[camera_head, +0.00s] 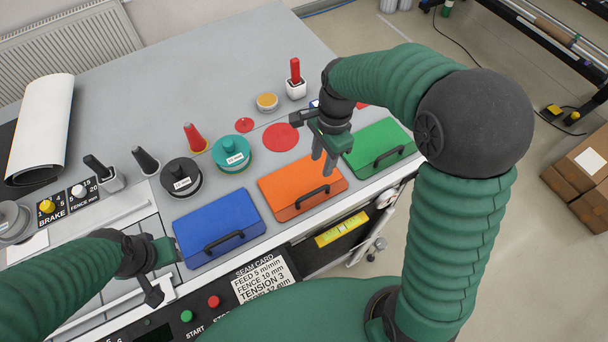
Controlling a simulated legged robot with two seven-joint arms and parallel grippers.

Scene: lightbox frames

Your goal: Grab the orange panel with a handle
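The orange panel (277,190) lies between the blue panel (210,222) and the green panel (378,137) along the front of the grey table. Its dark handle (312,197) is on its front part. My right gripper (323,165) points down over the back right part of the orange panel, behind the handle. Its two fingers show apart with nothing between them; its height over the panel is hard to judge. My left gripper (163,277) is beside the left edge of the blue panel, its fingers apart and empty.
Spools (181,178), cones (194,138) and red discs (280,137) stand or lie behind the panels. A seam card (265,278) and start and stop buttons (187,316) are on the front face. A white roll (47,130) lies at the left. The table's back is clear.

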